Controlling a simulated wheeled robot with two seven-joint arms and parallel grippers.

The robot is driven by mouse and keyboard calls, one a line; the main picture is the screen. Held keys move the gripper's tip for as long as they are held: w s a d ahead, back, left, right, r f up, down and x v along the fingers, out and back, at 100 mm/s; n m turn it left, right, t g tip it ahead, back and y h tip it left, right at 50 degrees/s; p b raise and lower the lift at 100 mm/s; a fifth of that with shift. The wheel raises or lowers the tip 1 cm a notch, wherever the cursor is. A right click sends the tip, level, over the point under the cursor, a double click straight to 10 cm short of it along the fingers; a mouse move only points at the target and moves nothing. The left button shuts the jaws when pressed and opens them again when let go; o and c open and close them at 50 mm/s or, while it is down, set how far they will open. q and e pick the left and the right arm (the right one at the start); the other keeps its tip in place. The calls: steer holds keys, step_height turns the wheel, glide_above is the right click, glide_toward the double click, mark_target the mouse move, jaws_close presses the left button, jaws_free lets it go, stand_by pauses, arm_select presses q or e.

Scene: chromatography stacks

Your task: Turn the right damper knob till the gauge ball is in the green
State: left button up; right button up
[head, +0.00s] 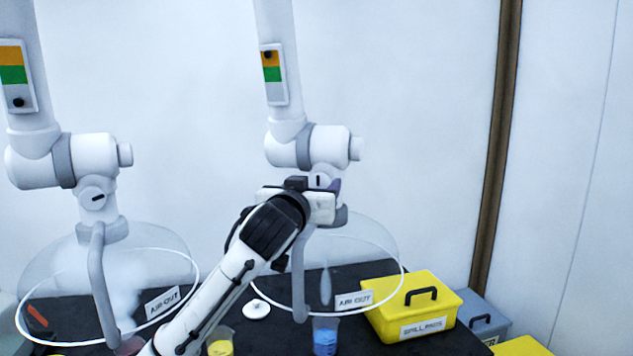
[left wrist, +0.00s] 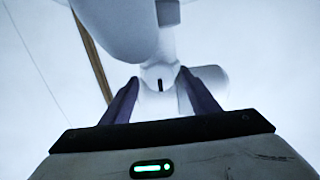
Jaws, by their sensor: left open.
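The right damper knob (head: 318,181) is a small white round knob with a black mark, on the right extraction arm below its joint. Its mark stands upright in both views; the knob also shows in the left wrist view (left wrist: 152,80). The right gauge (head: 275,88) is an orange, green and grey strip on the upper tube. Its black gauge ball (head: 267,55) sits in the orange at the top. My left gripper (left wrist: 159,88) is open, its dark fingers on either side of the knob; I cannot tell whether they touch it. My right gripper is out of view.
The left extraction arm has a similar knob (head: 97,198) and gauge (head: 17,75). Clear hoods with white rims hang over the black bench. A yellow SPILL PADS box (head: 390,318), a blue beaker (head: 325,338), a yellow beaker (head: 220,345) and AIR OUT signs (head: 353,300) are below.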

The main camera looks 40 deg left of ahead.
arm_select(q)
steer(key=shift+w+a, duration=0.15)
steer(key=shift+w, duration=0.2)
steer(key=c, duration=1)
steer(key=m, duration=0.5)
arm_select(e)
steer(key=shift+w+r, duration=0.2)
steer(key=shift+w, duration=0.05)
arm_select(q)
steer(key=o, duration=1)
steer(key=b+v, duration=0.2)
steer(key=v, duration=0.8)
steer(key=shift+s, duration=0.2)
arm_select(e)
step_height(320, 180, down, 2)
